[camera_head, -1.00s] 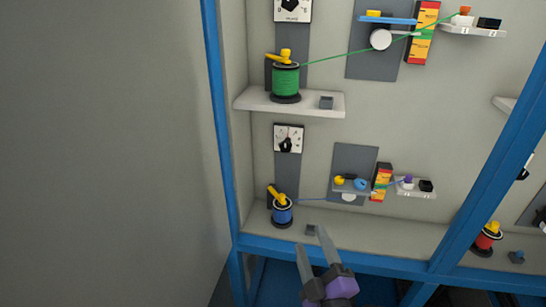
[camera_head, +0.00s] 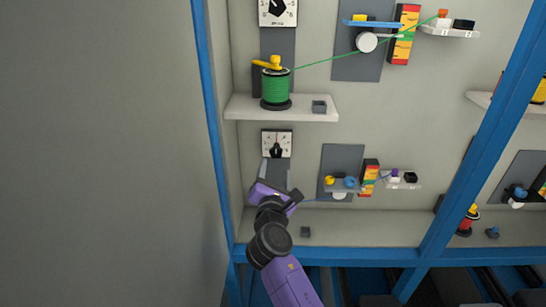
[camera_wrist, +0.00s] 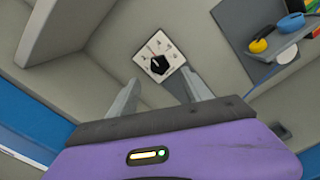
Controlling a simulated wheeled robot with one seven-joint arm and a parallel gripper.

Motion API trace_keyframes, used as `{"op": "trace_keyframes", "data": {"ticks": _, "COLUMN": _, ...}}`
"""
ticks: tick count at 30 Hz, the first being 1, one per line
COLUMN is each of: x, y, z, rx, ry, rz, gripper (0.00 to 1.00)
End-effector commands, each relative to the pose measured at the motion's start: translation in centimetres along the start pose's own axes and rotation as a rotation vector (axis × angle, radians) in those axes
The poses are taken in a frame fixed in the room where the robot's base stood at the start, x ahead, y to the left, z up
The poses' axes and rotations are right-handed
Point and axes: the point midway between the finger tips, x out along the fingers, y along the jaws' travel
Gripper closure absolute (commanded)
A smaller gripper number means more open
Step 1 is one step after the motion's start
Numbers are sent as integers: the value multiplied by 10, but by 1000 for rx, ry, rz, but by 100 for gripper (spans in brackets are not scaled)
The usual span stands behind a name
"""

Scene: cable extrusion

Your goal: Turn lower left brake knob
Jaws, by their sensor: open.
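The lower left brake knob (camera_head: 276,150) is black and sits on a square white dial plate with printed marks, on the back wall of the lower left bay. In the wrist view the knob (camera_wrist: 158,65) is just beyond and between my two fingertips. My gripper (camera_head: 277,169) is open and empty, just below the dial in the head view. Its grey fingers (camera_wrist: 163,84) also show in the wrist view, spread apart. They look clear of the knob, but the remaining distance is hard to judge. My arm hides the lower left blue spool.
A shelf (camera_head: 240,104) with a green spool (camera_head: 276,87) stands above the dial. To the right are a grey panel with yellow and blue parts (camera_head: 340,183), a striped gauge (camera_head: 369,177) and a small shelf (camera_head: 403,186). A blue frame post (camera_head: 212,130) stands left.

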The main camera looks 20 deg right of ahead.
Motion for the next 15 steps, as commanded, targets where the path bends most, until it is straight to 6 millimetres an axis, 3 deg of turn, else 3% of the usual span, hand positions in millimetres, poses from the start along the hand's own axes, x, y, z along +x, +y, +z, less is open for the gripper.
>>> {"op": "trace_keyframes", "data": {"ticks": 15, "x": 64, "y": 1, "z": 0, "rx": -2, "ry": 0, "rz": 2, "gripper": 42}}
